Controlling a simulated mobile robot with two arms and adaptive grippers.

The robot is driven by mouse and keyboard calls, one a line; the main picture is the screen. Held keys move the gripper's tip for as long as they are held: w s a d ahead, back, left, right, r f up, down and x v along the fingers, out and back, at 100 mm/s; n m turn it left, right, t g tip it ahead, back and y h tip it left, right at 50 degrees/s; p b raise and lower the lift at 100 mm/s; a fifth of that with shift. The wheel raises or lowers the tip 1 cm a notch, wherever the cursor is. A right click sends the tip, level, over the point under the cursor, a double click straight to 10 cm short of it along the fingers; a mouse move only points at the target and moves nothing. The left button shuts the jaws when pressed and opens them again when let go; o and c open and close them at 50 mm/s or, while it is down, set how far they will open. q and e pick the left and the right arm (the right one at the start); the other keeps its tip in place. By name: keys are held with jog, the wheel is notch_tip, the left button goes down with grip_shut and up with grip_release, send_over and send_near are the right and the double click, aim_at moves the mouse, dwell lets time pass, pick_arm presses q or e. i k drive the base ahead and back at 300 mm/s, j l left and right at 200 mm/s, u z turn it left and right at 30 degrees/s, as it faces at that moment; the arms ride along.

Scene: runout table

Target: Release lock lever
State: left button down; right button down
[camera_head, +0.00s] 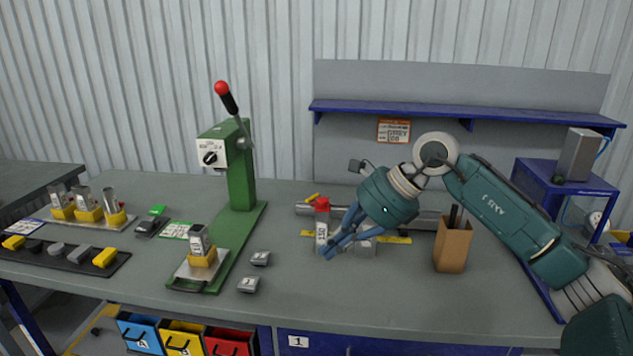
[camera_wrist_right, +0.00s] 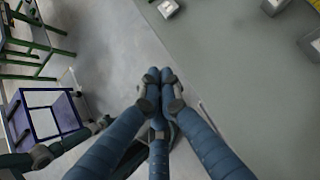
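A green press (camera_head: 240,175) stands left of the table's middle, with a lever (camera_head: 229,103) tipped by a red knob, leaning up and left. A dark knob sits on its white front plate (camera_head: 211,156). A pale upright block with a red top (camera_head: 322,223) stands near the table's middle. My right gripper (camera_head: 330,251) points down and left beside this block; I cannot tell whether they touch. In the right wrist view its fingers (camera_wrist_right: 160,76) meet with nothing visible between them. Which part is the lock lever is unclear. My left gripper is out of view.
Small grey blocks (camera_head: 249,284) lie near the press. A tray with yellow-based parts (camera_head: 88,218) is at left. The front middle table is clear.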

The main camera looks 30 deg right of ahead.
aim_at(315, 196)
jog(key=i+l, duration=1.05)
jog(key=i, duration=0.05)
